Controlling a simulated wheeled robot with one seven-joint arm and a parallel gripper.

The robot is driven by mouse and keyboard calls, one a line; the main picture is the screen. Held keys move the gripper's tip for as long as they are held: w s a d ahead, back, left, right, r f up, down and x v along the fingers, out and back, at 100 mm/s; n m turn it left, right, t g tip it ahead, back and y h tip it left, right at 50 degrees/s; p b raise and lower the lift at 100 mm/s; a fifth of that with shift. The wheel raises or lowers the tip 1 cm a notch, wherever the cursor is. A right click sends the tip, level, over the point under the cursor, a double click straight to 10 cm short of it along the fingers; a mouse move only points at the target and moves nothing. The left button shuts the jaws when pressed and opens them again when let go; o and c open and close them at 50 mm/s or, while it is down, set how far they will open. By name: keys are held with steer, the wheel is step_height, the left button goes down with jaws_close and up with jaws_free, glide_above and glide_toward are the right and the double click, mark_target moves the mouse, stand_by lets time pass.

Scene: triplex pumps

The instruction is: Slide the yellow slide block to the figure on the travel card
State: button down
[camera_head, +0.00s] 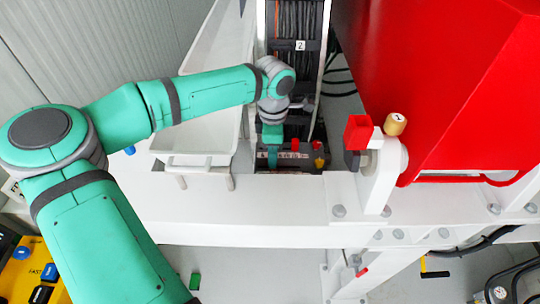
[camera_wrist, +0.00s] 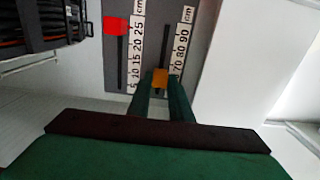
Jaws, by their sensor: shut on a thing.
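In the wrist view, my gripper (camera_wrist: 162,90) is shut on the yellow slide block (camera_wrist: 160,78), which looks orange-yellow between the green fingertips. The block is at the lower part of a dark slot in a grey panel (camera_wrist: 150,45). A printed scale beside this slot shows 70, 80 and 90 cm; its lower figures are cut off or hidden. I cannot identify a travel card.
A red block (camera_wrist: 117,26) sits on the neighbouring slot near 25 cm. A dark rack of cables (camera_wrist: 40,25) stands at the left. White walls close in on the right. In the head view, a white tray (camera_head: 195,160) and a large red housing (camera_head: 450,80) flank the arm.

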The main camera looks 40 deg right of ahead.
steer(key=shift+w+a, duration=0.2)
steer(key=shift+a, duration=0.05)
steer(key=c, duration=1.6)
jaws_free()
steer(key=shift+r, duration=0.1)
step_height(320, 180, up, 11)
steer(key=shift+f, duration=0.2)
